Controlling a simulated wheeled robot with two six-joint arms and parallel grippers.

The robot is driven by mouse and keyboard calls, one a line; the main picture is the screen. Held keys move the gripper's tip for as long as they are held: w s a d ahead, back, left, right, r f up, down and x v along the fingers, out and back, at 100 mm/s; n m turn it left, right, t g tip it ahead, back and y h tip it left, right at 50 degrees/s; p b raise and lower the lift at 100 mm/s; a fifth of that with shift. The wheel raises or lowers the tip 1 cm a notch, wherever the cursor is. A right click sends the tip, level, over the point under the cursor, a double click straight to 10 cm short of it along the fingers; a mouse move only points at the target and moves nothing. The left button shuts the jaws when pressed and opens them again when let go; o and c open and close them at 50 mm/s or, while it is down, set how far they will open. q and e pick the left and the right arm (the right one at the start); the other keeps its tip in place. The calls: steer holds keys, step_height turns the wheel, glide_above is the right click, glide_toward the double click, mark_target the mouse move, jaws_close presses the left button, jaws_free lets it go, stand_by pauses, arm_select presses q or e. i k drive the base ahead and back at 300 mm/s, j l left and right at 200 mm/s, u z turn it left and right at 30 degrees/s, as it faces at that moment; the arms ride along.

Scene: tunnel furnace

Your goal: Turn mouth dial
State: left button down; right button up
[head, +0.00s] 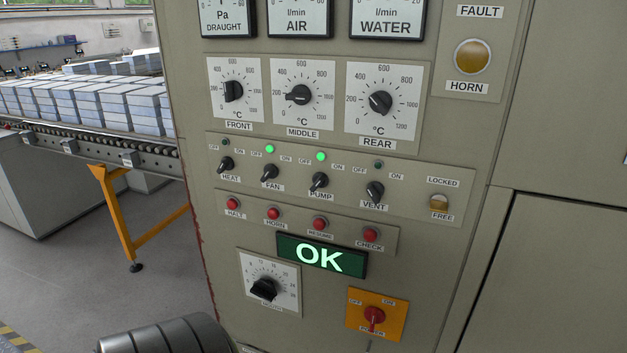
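The dial low on the left of the panel (290,303) has a black knob (264,290) on a white square plate with a numbered scale. The label under it is partly hidden by the knob and too small to read surely; I take it for the mouth dial. Its knob looks turned toward the lower left, but the exact reading cannot be told. A green sign reading OK (322,256) is just above and right of it. Neither of my grippers is in view, so nothing is seen touching the dial.
Above are the FRONT (233,91), MIDDLE (300,95) and REAR (381,103) dials, a row of switches and red buttons. A red POWER switch (374,317) on an orange plate is to the right. A conveyor (95,140) with stacked blocks stands at left.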

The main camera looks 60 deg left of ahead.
mark_target(265, 289)
steer(key=u, duration=2.05)
